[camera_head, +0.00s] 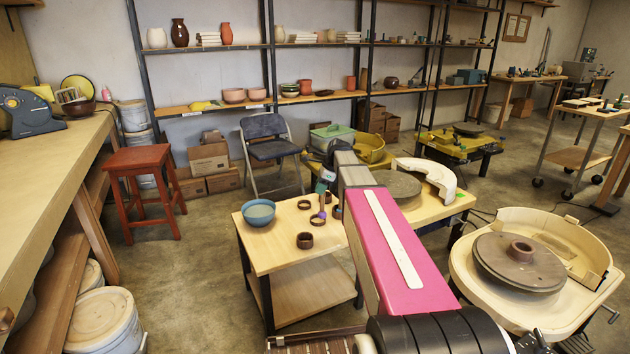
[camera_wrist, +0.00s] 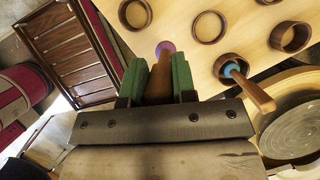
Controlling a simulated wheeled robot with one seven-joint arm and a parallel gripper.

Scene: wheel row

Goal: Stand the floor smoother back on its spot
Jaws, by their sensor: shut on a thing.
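The floor smoother appears to be the wooden-handled tool (camera_wrist: 160,76) with a purple end, clamped between the green fingers of my gripper (camera_wrist: 154,78) in the wrist view. The purple end points at the light wooden table; I cannot tell whether it touches the top. In the head view, my gripper (camera_head: 323,187) is over the small table, and a bit of purple (camera_head: 322,214) shows below it. Dark rings stand on the table, one (camera_wrist: 135,13) just beyond the purple end to the left and another (camera_wrist: 208,26) to the right. Which ring is its spot is not clear.
Another tool with a blue collar (camera_wrist: 232,72) stands tilted in a ring beside my gripper. A blue bowl (camera_head: 258,212) sits at the table's left, and an empty-looking ring (camera_head: 305,240) near the front. A potter's wheel (camera_head: 520,262) stands to the right.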

